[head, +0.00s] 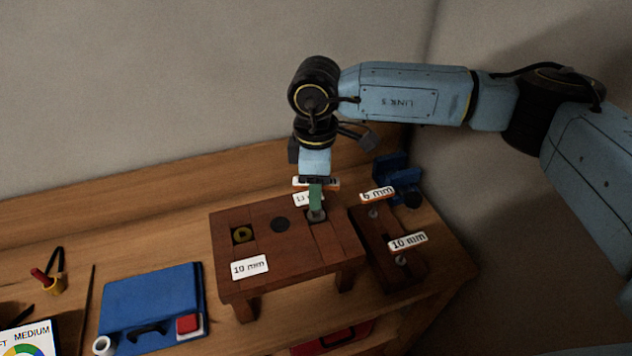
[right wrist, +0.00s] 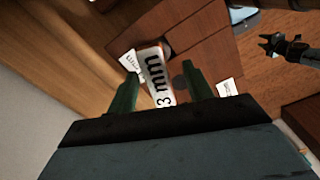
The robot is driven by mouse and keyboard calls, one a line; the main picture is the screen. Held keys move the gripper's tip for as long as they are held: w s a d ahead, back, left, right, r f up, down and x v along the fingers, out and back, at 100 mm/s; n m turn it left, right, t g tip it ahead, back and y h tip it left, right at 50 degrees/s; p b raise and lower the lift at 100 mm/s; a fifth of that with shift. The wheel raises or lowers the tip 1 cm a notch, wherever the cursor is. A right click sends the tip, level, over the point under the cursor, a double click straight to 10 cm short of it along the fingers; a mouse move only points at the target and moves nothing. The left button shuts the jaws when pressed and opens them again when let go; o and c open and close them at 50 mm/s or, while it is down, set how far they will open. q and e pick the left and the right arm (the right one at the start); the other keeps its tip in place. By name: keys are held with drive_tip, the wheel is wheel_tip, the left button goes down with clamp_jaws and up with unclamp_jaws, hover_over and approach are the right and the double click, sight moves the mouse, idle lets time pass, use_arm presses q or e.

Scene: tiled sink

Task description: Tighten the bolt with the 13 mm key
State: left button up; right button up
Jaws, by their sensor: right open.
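My right gripper (head: 316,197) is over the back right part of the brown wooden block (head: 270,275), fingers pointing down. In the right wrist view its green fingers (right wrist: 163,92) are apart. The 13 mm key (right wrist: 155,72), with its white tag, lies between them in that view; I cannot tell if they touch it. In the head view, its tag (head: 300,182) is mostly hidden behind the gripper. A grey round piece (head: 316,216) sits in the block under the fingers; I cannot tell key end from bolt.
A small rack (head: 385,262) right of the block holds the 6 mm key (head: 377,194) and the 10 mm key (head: 408,240). A blue vise-like object (head: 392,175) stands behind it. A blue case (head: 150,300) lies to the left. The wall is close behind.

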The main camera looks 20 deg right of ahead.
idle(0.5)
drive_tip(key=shift+r+p, duration=2.4)
drive_tip(key=shift+r, duration=1.15)
drive_tip(key=shift+f, duration=0.1)
